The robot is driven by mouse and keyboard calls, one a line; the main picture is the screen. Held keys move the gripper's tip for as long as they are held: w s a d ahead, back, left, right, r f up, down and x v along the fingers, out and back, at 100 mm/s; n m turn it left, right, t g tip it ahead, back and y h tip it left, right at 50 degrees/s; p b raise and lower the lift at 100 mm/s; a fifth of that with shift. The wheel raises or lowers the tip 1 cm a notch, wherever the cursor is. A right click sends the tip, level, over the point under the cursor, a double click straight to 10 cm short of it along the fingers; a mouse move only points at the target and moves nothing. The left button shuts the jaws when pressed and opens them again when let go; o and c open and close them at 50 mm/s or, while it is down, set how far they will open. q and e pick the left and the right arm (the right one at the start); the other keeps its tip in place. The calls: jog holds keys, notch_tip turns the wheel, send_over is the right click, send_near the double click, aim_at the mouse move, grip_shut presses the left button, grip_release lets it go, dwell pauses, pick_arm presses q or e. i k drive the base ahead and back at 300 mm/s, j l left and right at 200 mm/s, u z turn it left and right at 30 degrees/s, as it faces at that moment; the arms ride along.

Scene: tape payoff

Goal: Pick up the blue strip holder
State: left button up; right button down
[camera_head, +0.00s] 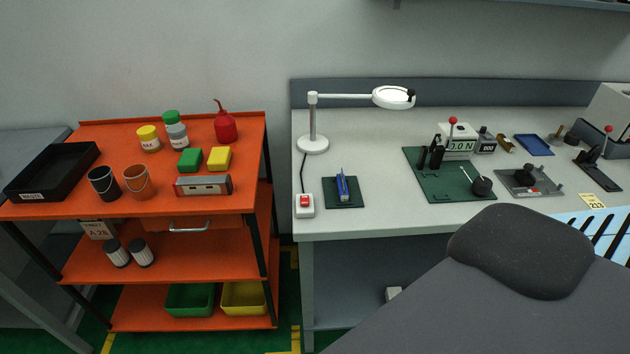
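The blue strip holder (342,186) stands on a small dark green mat (355,199) on the left part of the grey workbench. It looks narrow and upright, with a thin tip rising from it. Nothing touches it from above. Neither of my grippers is in view, so I cannot see whether they are open or shut.
A white magnifier lamp (313,143) and a red-button box (305,206) stand left of the mat. A larger green board (430,186) with tools lies to the right. An orange cart (90,215) stands left.

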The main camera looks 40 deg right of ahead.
aim_at(344, 193)
jog(key=i+j, duration=0.55)
jog(key=j+z, duration=0.1)
jog(key=z, duration=2.4)
